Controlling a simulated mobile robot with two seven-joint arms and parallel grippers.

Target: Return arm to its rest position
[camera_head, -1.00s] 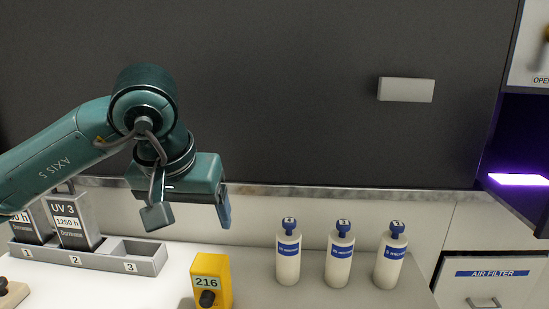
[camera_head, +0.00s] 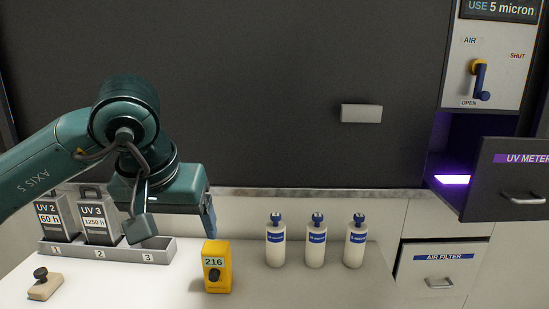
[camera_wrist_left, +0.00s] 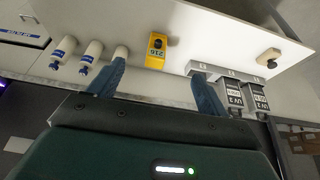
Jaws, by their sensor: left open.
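My left arm comes in from the left in the head view. Its gripper (camera_head: 175,222) hangs over the back of the white worktop, near slot 3 of the grey rack. In the left wrist view the two fingers of this gripper (camera_wrist_left: 158,88) stand wide apart with nothing between them. A yellow block marked 216 (camera_head: 217,268) stands on the worktop, below and right of the gripper and apart from it. It also shows beyond the fingers in the left wrist view (camera_wrist_left: 157,50). My right gripper is in neither view.
The grey rack (camera_head: 165,252) holds the UV 2 (camera_head: 55,217) and UV 3 (camera_head: 98,222) units. Several white bottles, such as the middle one (camera_head: 315,248), stand right of the yellow block. A wooden stamp (camera_head: 45,288) lies front left. The UV METER drawer (camera_head: 510,180) sticks out at right.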

